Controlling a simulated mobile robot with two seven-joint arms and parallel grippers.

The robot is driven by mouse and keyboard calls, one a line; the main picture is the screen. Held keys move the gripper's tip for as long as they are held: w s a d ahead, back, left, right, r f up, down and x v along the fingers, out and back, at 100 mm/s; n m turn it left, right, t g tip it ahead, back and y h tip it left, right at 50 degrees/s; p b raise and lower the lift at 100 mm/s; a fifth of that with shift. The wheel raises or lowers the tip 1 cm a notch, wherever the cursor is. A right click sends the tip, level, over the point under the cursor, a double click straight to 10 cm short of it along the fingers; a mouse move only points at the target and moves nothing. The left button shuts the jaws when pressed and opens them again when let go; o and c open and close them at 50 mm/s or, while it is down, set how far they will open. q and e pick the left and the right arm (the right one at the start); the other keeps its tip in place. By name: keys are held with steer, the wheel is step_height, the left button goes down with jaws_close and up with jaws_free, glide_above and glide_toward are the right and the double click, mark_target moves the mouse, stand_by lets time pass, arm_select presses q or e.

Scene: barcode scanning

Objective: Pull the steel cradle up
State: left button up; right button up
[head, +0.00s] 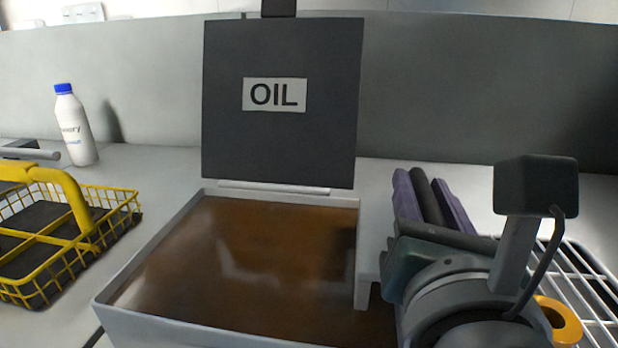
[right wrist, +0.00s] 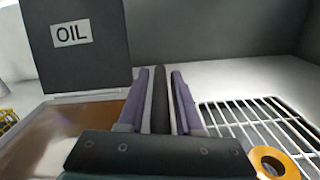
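A pale metal wire grid (head: 585,290), the only steel-looking wirework in view, lies at the right; I cannot tell if it is part of the steel cradle. It also shows in the right wrist view (right wrist: 255,117). My right gripper (head: 432,190) is left of this grid, beside the oil vat's right edge. Its two purple fingers stand apart around a dark bar (right wrist: 160,98), with a narrow pale gap at least on the left. I cannot tell what the bar's lower end joins; the gripper body hides it. My left gripper is not in view.
The oil vat (head: 150,322) holds brown liquid, with a black OIL panel (head: 282,145) behind. A yellow wire basket (head: 75,262) is at the left, near a white bottle (head: 75,128) with a blue cap. An orange ring (right wrist: 275,165) is at the right. A grey wall closes the back.

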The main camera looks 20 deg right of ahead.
jaws_close()
steer(key=shift+r, duration=0.1)
stand_by(1.0)
